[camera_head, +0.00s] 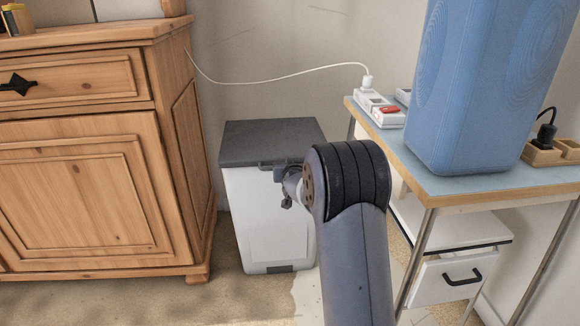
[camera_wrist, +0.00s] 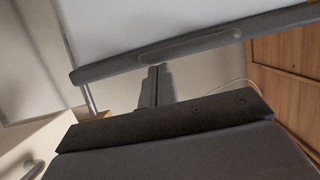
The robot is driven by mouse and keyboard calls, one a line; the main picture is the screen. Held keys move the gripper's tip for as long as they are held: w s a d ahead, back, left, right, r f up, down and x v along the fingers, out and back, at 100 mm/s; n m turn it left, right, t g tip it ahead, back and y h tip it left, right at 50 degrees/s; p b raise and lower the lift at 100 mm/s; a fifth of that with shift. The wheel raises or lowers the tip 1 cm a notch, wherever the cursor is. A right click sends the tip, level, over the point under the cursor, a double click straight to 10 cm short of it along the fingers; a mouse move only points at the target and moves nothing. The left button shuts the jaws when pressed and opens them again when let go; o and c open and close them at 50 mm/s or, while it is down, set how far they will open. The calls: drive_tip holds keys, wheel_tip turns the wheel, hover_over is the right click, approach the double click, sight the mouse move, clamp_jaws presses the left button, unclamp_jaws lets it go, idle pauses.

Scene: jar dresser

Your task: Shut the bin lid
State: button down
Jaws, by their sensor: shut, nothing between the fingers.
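The bin (camera_head: 262,215) is a white box standing on the floor between the dresser and the table. Its dark grey lid (camera_head: 268,139) lies flat over the top in the head view, and I see no gap under it. My gripper (camera_head: 281,174) is at the lid's front edge, partly hidden by my wrist. In the wrist view, which looks turned over, my gripper's fingers (camera_wrist: 154,88) are together and empty. They point at the lid's dark front lip (camera_wrist: 190,46), with the white bin front (camera_wrist: 150,20) above. Whether they touch the lip I cannot tell.
A wooden dresser (camera_head: 80,170) stands left of the bin. At right a table (camera_head: 470,190) carries a blue container (camera_head: 490,80) and a power strip (camera_head: 382,108) with a white cable. A white drawer unit (camera_head: 450,275) is under the table. Bare floor lies before the dresser.

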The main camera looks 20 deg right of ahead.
drive_tip(key=shift+s+f+g, duration=0.2)
drive_tip(key=shift+f, duration=0.6)
drive_tip(key=shift+s+f+g, duration=0.2)
drive_tip(key=shift+f, duration=0.55)
wheel_tip(320, 180, up, 6)
drive_tip(key=s+p, duration=0.1)
drive_tip(key=p, duration=0.1)
drive_tip(key=s+a+f+p, duration=0.1)
drive_tip(key=s+a+f, duration=0.1)
drive_tip(key=s+f, duration=0.2)
drive_tip(key=s, duration=0.3)
drive_tip(key=shift+s+t, duration=0.25)
drive_tip(key=shift+t, duration=0.15)
drive_tip(key=shift+w, duration=0.1)
drive_tip(key=w+d+r+b, duration=0.1)
drive_tip(key=w+d+r, duration=0.1)
drive_tip(key=w, duration=0.6)
drive_tip(key=shift+w+b, duration=0.3)
drive_tip(key=shift+b, duration=0.1)
drive_tip(key=shift+s+a, duration=0.1)
